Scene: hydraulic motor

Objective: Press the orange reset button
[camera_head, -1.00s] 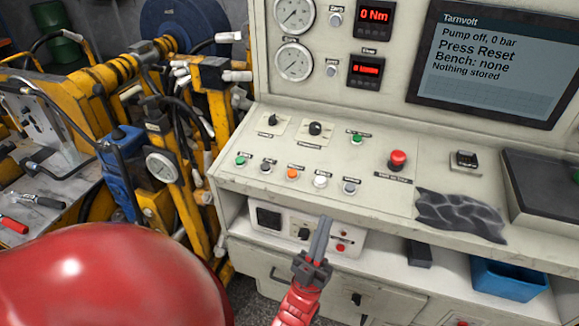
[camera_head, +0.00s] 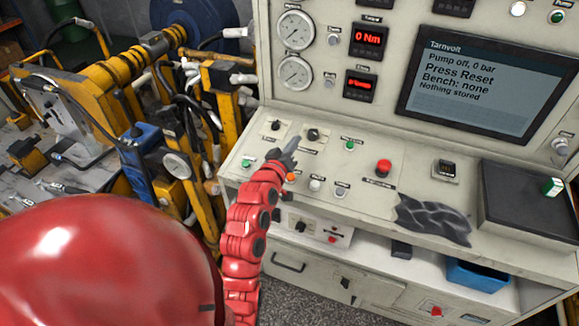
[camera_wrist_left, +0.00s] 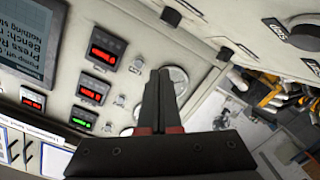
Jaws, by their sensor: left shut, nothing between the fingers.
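The orange button (camera_head: 291,177) shows on the sloped console panel (camera_head: 370,170) in the head view, in a row of small buttons. My left gripper (camera_head: 293,143) is shut and empty. In the picture its fingertips lie above the orange button, close to a black knob (camera_head: 313,134); how high it is off the panel, I cannot tell. In the left wrist view the shut fingers (camera_wrist_left: 159,85) point toward the gauges, and the orange button does not show. The screen (camera_head: 480,70) reads "Pump off, 0 bar", "Press Reset". My right gripper is not in view.
A green button (camera_head: 246,163), a white button (camera_head: 315,184) and a grey button (camera_head: 341,191) share the row. A red mushroom button (camera_head: 383,167) stands to the right. Black cloth-like material (camera_head: 432,217) lies on the console. Yellow machinery (camera_head: 110,90) stands at left.

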